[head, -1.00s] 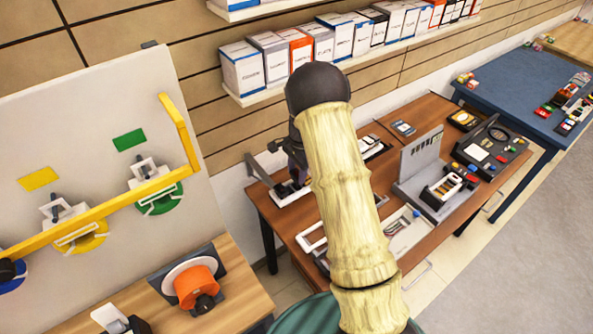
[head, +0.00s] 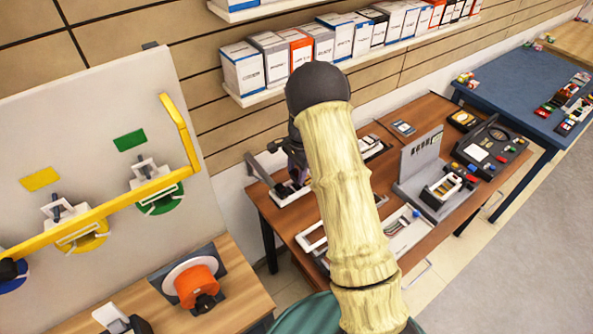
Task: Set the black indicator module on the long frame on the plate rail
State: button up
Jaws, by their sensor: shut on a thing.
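My gripper (head: 294,178) is low over the near left end of the brown table, beyond my pale arm. It is shut on a small dark thing, mostly hidden by the fingers; I cannot tell its shape or confirm that it is the black indicator module. A white frame (head: 283,201) lies on the table right under the gripper. I cannot tell whether the held thing touches it. My arm hides the right part of this area. I cannot single out the plate rail with certainty.
The brown table (head: 461,206) also holds a grey upright panel (head: 412,163), a dark control panel (head: 499,143) and white trays (head: 405,236). A white board with a yellow rail (head: 110,207) stands at left. A shelf of boxes (head: 318,45) hangs above. A blue table (head: 510,78) stands at right.

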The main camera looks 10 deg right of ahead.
jog(key=shift+f+b, duration=0.75)
jog(key=shift+f, duration=0.7)
dwell(1.4)
jog(key=o, duration=1.2)
jog(key=shift+r, duration=0.1)
jog(key=shift+r+p, duration=2.15)
jog(key=shift+r, duration=0.75)
